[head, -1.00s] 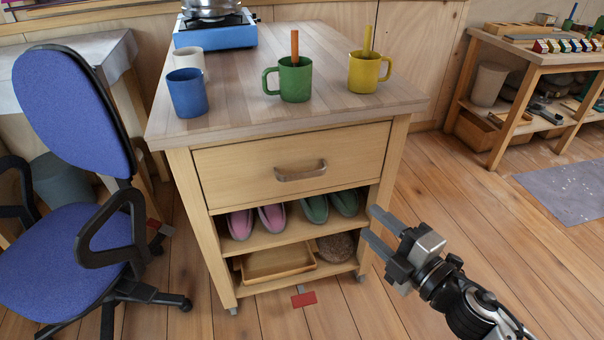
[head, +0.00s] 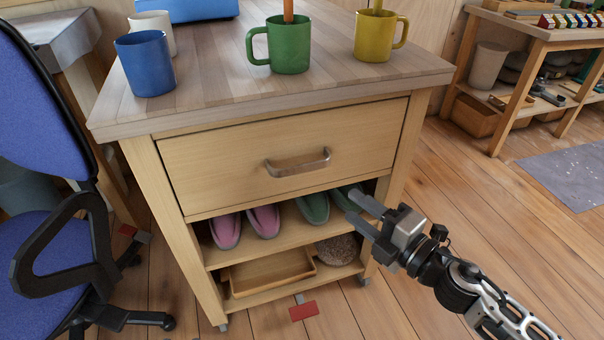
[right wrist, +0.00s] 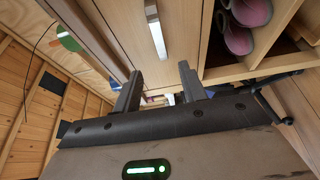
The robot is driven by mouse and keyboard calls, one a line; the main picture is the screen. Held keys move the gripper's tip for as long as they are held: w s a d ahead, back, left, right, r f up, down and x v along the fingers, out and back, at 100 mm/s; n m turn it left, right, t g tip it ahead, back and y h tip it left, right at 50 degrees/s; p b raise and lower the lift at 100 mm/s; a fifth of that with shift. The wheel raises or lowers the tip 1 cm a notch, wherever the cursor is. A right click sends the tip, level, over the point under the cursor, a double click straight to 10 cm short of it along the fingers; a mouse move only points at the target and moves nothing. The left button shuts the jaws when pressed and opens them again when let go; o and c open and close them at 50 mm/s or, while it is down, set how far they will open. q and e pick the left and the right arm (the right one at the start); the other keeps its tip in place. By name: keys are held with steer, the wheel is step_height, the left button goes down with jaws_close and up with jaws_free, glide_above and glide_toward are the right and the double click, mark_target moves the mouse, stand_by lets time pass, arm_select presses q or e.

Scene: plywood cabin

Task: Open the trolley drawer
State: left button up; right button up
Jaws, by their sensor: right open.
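The wooden trolley (head: 185,250) stands in front of me with its top drawer (head: 215,170) shut flush. A curved metal handle (head: 298,163) sits on the middle of the drawer front. My right gripper (head: 357,214) is open and empty, to the right of and below the handle, in front of the open shelves. In the right wrist view the handle (right wrist: 156,35) shows beyond the two open fingers (right wrist: 158,85), apart from them. My left gripper is not in view.
Blue (head: 146,64), white, green (head: 290,45) and yellow (head: 380,38) mugs stand on the trolley top. Pink (head: 264,221) and green slippers and a tray (head: 268,272) lie on the shelves below. A blue office chair (head: 45,260) stands close at the left.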

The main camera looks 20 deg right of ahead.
mark_target(303, 169)
steer(key=p+x, duration=0.1)
steer(key=x, duration=1.3)
steer(key=shift+r+p, duration=0.1)
steer(key=shift+p, duration=0.25)
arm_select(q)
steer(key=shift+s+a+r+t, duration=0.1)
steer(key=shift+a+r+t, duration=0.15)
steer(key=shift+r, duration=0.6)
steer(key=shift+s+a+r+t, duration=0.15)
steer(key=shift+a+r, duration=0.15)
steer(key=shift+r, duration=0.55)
arm_select(e)
steer(key=shift+w+a, duration=0.3)
steer(key=shift+w, duration=0.35)
jaws_close()
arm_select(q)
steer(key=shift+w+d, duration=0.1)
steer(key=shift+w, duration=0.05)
